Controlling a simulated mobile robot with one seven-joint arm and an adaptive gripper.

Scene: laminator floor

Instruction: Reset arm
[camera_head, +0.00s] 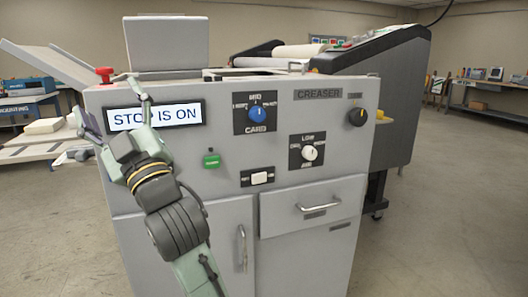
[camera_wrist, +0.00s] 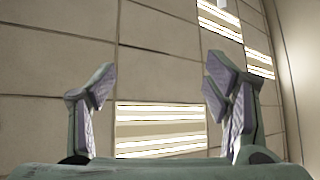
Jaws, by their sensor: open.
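My gripper (camera_head: 113,112) is raised in front of the upper left of the grey creaser machine (camera_head: 225,215), pointing upward. Its two fingers are spread and nothing is between them. In the wrist view the open fingers (camera_wrist: 158,90) stand apart against ceiling tiles and lit panels. The red button (camera_head: 105,74) on the machine's top left corner shows just above and between the fingers; I cannot tell the depth gap.
The front panel has a blue knob (camera_head: 257,114), a white knob (camera_head: 308,153), a black knob (camera_head: 357,117), a green button (camera_head: 211,160) and a white switch (camera_head: 260,178). A drawer (camera_head: 315,208) is below. Open floor (camera_head: 450,220) lies to the right.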

